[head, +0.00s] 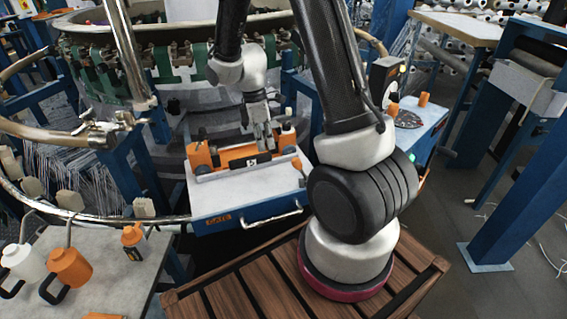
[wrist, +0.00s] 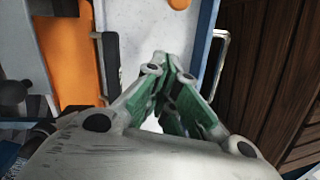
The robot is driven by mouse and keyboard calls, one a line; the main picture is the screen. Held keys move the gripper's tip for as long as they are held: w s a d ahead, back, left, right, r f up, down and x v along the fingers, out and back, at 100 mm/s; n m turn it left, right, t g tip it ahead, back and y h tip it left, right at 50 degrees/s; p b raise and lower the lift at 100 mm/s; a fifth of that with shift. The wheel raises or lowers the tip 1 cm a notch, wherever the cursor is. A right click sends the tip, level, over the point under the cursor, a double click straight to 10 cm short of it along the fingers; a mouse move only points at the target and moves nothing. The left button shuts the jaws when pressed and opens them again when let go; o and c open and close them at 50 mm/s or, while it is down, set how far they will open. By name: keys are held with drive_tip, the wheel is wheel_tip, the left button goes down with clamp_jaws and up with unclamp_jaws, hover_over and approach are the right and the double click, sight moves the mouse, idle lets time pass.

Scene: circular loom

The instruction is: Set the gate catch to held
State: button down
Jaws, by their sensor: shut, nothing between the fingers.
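My gripper (head: 264,142) is above the far part of a small blue unit with a pale top (head: 240,190). Its fingers are shut and empty; in the wrist view the green-lined fingertips (wrist: 172,62) meet over the pale top. An orange block (head: 238,153) with dark and white fittings lies along the unit's back, partly behind my fingers. A small orange-tipped part (head: 298,165) stands at the unit's right edge; an orange end (wrist: 179,4) also shows at the top of the wrist view. I cannot tell which part is the gate catch or how it is set.
A metal handle (head: 268,220) runs along the unit's front. The round loom (head: 180,50) with its metal ring rail is behind and left. A table with orange and white bottles (head: 70,266) is at lower left. A blue cabinet (head: 425,128) stands right of my arm.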

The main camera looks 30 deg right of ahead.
sight(302, 170)
drive_tip(key=f, duration=0.3)
drive_tip(key=s+f, duration=0.1)
drive_tip(key=f, duration=0.2)
drive_tip(key=d+f, duration=0.1)
drive_tip(key=f, duration=0.2)
drive_tip(key=shift+s+f, duration=0.15)
drive_tip(key=shift+s, duration=0.1)
drive_tip(key=shift+d+f, duration=0.2)
drive_tip(key=shift+d, duration=0.05)
drive_tip(key=shift+s+d+r, duration=0.35)
drive_tip(key=shift+d+r, duration=0.1)
drive_tip(key=shift+d, duration=0.25)
drive_tip(key=shift+s+d+r, duration=0.3)
drive_tip(key=shift+d+r, duration=0.1)
drive_tip(key=shift+d, duration=0.25)
drive_tip(key=shift+r, duration=0.1)
